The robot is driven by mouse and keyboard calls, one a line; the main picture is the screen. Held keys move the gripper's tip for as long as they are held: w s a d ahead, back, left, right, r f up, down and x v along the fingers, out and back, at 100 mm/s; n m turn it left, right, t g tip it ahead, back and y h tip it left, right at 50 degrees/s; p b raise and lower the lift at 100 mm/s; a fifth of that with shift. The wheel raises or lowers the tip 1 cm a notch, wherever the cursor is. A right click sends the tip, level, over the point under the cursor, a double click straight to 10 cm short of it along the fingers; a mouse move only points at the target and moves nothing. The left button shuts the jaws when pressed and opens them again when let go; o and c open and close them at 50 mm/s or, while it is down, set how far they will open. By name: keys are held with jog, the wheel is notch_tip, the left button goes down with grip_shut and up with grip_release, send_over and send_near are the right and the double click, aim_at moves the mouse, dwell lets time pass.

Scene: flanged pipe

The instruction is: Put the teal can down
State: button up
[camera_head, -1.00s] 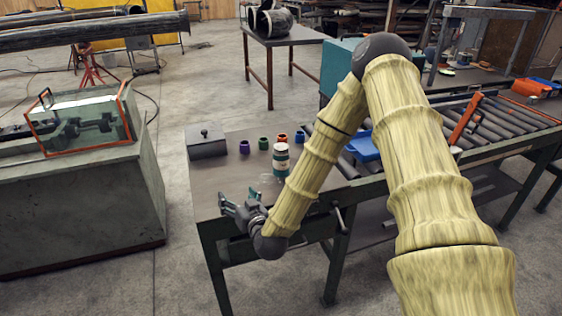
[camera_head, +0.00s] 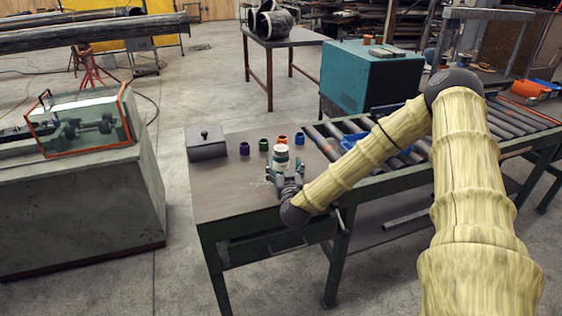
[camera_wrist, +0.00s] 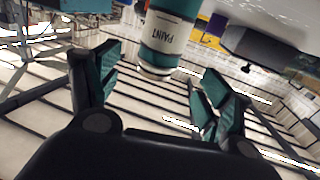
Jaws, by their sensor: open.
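The teal can (camera_head: 281,157), with a white band, stands upright on the grey worktable (camera_head: 230,190) in the head view. Its lower front is partly hidden by my gripper (camera_head: 284,173), which is just in front of it. In the wrist view the can (camera_wrist: 172,35) shows a white label reading PAINT, and its top is cut off by the frame edge. My gripper's two teal-padded fingers (camera_wrist: 160,65) are spread wide, with the can's end between and beyond their tips. I see no finger clearly touching it.
Behind the can are small purple (camera_head: 244,148), green (camera_head: 263,144) and orange (camera_head: 282,140) pots. A grey lidded box (camera_head: 207,143) stands at the table's back left. A roller conveyor (camera_head: 335,140) adjoins on the right. The table's front left is clear.

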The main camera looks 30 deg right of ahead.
aim_at(281, 154)
jog(key=shift+p+x, duration=1.5)
jog(key=shift+x, duration=2.5)
jog(key=shift+s+d+f, duration=0.1)
jog(key=shift+f, duration=0.05)
jog(key=c, duration=1.3)
jog(key=shift+c, duration=0.8)
jog(key=shift+r, duration=0.2)
